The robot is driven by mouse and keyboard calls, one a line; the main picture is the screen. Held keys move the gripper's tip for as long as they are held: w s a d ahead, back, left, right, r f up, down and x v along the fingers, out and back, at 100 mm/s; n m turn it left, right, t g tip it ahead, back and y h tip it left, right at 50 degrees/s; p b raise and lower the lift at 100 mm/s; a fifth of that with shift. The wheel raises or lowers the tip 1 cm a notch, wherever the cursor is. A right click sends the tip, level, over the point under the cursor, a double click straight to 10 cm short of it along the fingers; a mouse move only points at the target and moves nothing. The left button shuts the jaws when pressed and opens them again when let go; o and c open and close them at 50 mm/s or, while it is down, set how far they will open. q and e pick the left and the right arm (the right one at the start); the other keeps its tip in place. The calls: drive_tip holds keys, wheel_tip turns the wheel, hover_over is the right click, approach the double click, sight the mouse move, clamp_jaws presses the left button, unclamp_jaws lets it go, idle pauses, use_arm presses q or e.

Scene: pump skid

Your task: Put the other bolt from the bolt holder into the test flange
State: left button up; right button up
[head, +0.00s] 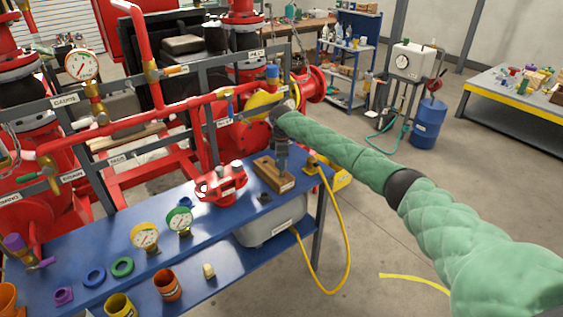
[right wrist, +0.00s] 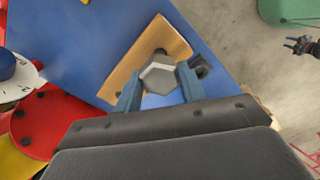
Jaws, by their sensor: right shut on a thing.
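The bolt holder (head: 272,174) is a wooden block near the right end of the blue bench; it also shows in the right wrist view (right wrist: 128,66). My right gripper (head: 283,158) points down over it. In the right wrist view its blue fingers (right wrist: 158,88) are shut on a grey hex-headed bolt (right wrist: 160,74). The bolt is over the block; I cannot tell whether its shank is still in a hole. The red test flange (head: 222,188) lies left of the holder, with grey metal pieces on top.
Two gauges, one yellow (head: 145,236) and one green (head: 179,220), stand left of the flange on the blue bench (head: 205,245). Rings and cups lie near its front left. Red pipework and a grey rail (head: 185,75) rise behind. A yellow hose hangs at the right end.

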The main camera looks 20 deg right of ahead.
drive_tip(key=shift+r+p, duration=0.7)
drive_tip(key=shift+r, duration=0.4)
